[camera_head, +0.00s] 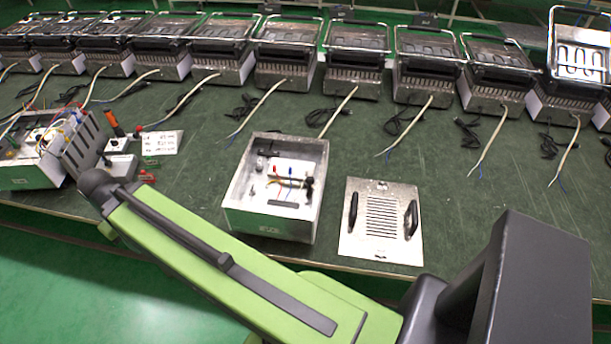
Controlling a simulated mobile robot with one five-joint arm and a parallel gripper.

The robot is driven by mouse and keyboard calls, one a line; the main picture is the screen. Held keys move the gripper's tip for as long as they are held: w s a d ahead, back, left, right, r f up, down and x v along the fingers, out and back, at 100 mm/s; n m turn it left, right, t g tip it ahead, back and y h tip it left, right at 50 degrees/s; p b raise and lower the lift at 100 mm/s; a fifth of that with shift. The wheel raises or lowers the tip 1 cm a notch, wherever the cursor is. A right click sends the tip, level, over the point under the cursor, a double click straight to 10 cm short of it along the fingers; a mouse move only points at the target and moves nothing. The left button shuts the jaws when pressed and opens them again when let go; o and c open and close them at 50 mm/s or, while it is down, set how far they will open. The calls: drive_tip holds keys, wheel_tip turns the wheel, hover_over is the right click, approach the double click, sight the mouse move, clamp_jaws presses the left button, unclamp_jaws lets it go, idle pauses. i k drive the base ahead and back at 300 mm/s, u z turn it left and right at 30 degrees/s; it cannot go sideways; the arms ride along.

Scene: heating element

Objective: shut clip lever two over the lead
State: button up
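An open metal box (28,178) stands at the left edge of the bench, with red, blue and white wires and a pale block (42,134) inside. The clip levers and the lead's end are too small and partly hidden to tell apart, so I cannot tell whether lever two is up or down. My green arm reaches from the lower right to this box.
A second open box (240,213) holds a white wired block (291,168). A vented panel with two handles (381,220) lies right of it. Heater units (290,55) line the back.

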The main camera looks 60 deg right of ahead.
sight(311, 181)
drive_tip(key=z, duration=2.15)
drive_tip(key=k, duration=1.5)
drive_tip(key=u, duration=1.1)
drive_tip(key=i, duration=1)
drive_tip(key=u, duration=0.05)
